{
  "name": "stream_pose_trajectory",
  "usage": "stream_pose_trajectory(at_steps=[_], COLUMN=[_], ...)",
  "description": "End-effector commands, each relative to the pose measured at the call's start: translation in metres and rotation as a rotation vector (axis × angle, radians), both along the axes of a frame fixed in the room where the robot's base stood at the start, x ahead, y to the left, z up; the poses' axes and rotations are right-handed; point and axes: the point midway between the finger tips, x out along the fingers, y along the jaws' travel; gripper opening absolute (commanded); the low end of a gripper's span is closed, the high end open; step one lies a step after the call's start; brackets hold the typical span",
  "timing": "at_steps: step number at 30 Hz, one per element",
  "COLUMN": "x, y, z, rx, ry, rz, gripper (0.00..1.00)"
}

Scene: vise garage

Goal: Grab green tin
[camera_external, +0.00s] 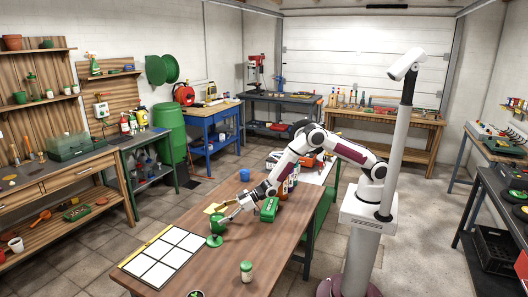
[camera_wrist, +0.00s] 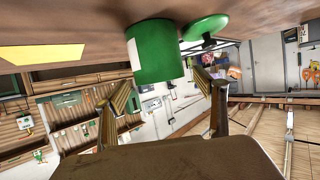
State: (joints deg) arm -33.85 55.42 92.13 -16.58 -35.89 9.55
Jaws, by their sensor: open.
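In the external view the tin (camera_external: 217,223) is near the table's left edge. My gripper (camera_external: 229,211) is low over the table beside it. In the wrist view my gripper (camera_wrist: 160,82) is open, with its fingers spread to either side and nothing held between them.
A green disc on a short stem (camera_wrist: 207,27) is close beside the tin. A yellow flat piece (camera_wrist: 42,54) lies on the other side. A green box (camera_external: 269,209), a blue cup (camera_external: 244,175), a white-squared board (camera_external: 164,254) and a green-and-white jar (camera_external: 246,271) are also on the table.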

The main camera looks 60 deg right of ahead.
Motion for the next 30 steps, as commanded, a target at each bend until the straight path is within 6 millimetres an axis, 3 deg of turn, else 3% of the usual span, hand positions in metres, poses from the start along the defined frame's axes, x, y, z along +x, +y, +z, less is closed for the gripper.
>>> stream_pose_trajectory(at_steps=[9,26,30], x=[0.012,0.013,0.013], y=[0.012,0.013,0.013], z=[-0.008,-0.008,-0.008], rx=[-0.002,-0.001,-0.001], ry=[0.001,0.0,0.0], rz=[0.0,0.0,0.0], gripper=[0.71,0.71,0.4])
